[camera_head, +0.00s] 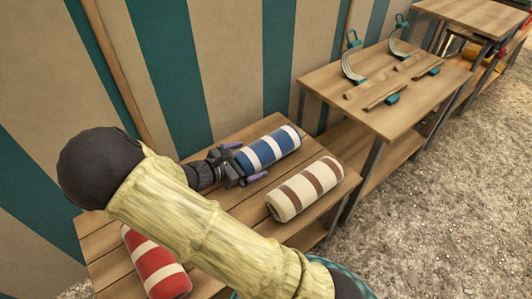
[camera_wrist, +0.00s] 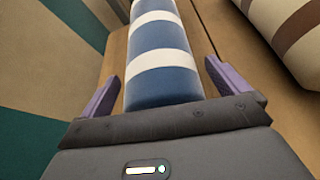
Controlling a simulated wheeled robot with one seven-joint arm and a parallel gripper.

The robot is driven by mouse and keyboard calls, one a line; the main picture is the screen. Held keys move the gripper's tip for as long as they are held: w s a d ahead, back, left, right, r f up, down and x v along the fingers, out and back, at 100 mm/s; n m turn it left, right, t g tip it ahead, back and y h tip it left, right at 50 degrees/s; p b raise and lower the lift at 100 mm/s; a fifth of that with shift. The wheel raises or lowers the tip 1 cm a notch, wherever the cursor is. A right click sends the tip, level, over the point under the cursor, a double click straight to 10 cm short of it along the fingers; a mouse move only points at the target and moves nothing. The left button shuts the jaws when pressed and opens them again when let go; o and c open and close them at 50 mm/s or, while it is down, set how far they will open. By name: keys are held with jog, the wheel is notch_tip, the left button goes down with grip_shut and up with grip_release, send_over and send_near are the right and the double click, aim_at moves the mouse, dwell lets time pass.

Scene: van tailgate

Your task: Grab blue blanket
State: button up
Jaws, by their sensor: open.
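The blue blanket (camera_head: 268,149) is a roll with white stripes, lying on a wooden bench near the striped wall. In the wrist view the blue blanket (camera_wrist: 162,62) runs away from me, its near end between my fingers. My gripper (camera_head: 243,165) is at the blanket's left end. In the wrist view my gripper (camera_wrist: 160,88) is open, with one purple finger on each side of the roll. A gap shows beside the left finger; whether the right finger touches is hard to tell.
A cream blanket (camera_head: 305,189) with brown stripes lies close to the right of the blue one. A red and white blanket (camera_head: 155,264) lies on the bench (camera_head: 238,201) at the front left. A higher table (camera_head: 400,83) with tools stands to the right.

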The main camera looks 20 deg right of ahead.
dwell(0.3)
jog(key=c, duration=1.2)
jog(key=shift+r, duration=0.1)
notch_tip(320, 180, up, 10)
jog(key=p, duration=0.6)
